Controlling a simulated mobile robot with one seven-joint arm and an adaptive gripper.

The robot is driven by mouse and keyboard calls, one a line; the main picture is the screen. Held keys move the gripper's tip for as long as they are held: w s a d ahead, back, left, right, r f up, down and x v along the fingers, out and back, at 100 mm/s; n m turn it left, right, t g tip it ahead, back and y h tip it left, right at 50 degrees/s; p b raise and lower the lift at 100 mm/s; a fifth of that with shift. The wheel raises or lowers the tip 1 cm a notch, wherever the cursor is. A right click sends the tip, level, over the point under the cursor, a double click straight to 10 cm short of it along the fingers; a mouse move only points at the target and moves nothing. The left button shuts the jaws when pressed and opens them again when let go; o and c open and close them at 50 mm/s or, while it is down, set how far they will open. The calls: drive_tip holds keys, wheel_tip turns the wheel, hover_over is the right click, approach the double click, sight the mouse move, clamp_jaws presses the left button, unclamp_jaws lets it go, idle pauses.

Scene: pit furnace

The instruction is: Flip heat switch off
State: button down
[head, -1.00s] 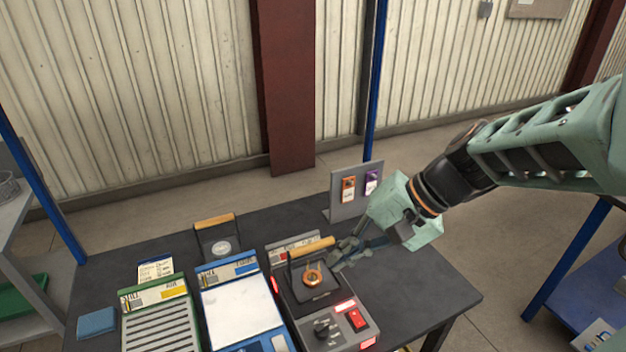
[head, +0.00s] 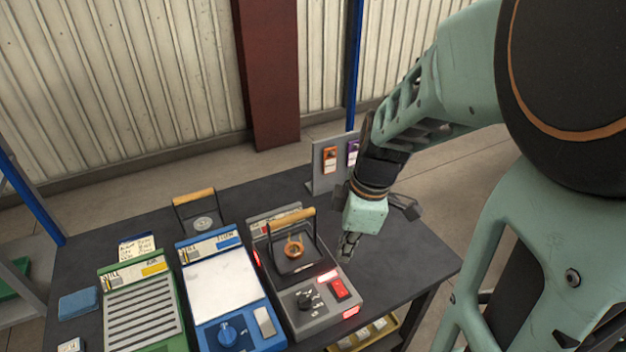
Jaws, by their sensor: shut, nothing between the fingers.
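The heating unit (head: 313,318) is a grey box with a dark lid, a wooden handle and a copper-coloured ring on top. Red lights glow on the unit near the switch. My gripper (head: 346,256) is shut and empty, pointing down above the right side of the unit. It is behind the switch in the picture and looks apart from it. Which way the rocker is tipped is too small to tell.
A blue unit with a white plate (head: 232,290) and a green slatted unit (head: 140,308) stand to the left. A grey panel with orange and purple tags (head: 329,160) stands behind my gripper. The dark table (head: 420,262) is clear at right.

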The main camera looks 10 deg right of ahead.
sight(337, 284)
drive_tip(key=n, duration=0.2)
drive_tip(key=w+n, duration=0.1)
drive_tip(key=n, duration=0.1)
drive_tip(key=d+f+n+h, duration=0.1)
drive_tip(key=n, duration=0.1)
drive_tip(key=shift+w+t, duration=0.3)
drive_tip(key=shift+a, duration=0.1)
drive_tip(key=f, duration=0.4)
drive_tip(key=w+f+b, duration=0.1)
drive_tip(key=f, duration=0.8)
drive_tip(key=shift+w+a+f+b, duration=0.25)
drive_tip(key=shift+w+f+b, duration=0.05)
drive_tip(key=shift+f+b, duration=0.1)
